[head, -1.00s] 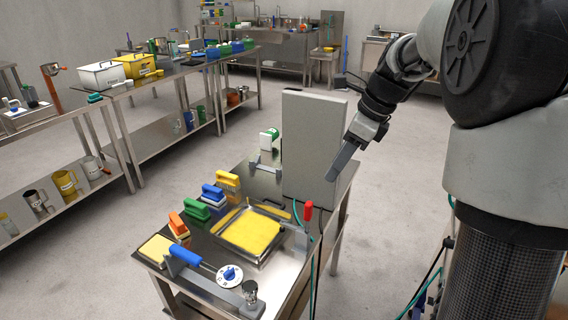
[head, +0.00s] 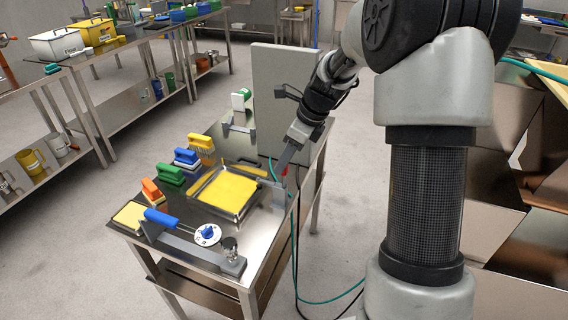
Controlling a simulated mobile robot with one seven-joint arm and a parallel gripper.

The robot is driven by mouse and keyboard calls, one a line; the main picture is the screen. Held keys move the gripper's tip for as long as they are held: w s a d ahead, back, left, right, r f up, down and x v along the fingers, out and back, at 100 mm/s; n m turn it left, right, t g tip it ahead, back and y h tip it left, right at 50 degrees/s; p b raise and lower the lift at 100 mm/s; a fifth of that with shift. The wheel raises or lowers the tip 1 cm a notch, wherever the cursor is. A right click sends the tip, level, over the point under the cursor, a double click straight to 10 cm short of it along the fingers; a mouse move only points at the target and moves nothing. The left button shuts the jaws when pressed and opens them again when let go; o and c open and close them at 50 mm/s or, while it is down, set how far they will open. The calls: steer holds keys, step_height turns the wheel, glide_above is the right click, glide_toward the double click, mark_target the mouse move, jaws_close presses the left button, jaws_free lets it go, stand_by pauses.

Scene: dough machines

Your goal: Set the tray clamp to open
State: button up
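The metal tray (head: 217,215) with a yellow slab in it lies on the steel table. At its right edge a small clamp-like fitting has a red handle (head: 284,172), which I take to be the tray clamp. The handle is partly hidden by my gripper (head: 284,163), so its exact position is unclear. My gripper points down, with its fingertips at or very close to the red handle. I cannot tell whether they touch. The fingers are seen edge-on, so the gap between them is not visible.
A tall grey panel (head: 282,95) stands behind the tray. Several coloured brushes (head: 170,176) line the tray's left side. Green and black hoses hang off the right edge.

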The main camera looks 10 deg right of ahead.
steer(key=shift+w+a+f, duration=0.15)
steer(key=shift+a+f, duration=0.1)
steer(key=shift+f, duration=0.4)
jaws_close()
steer(key=shift+d, duration=0.1)
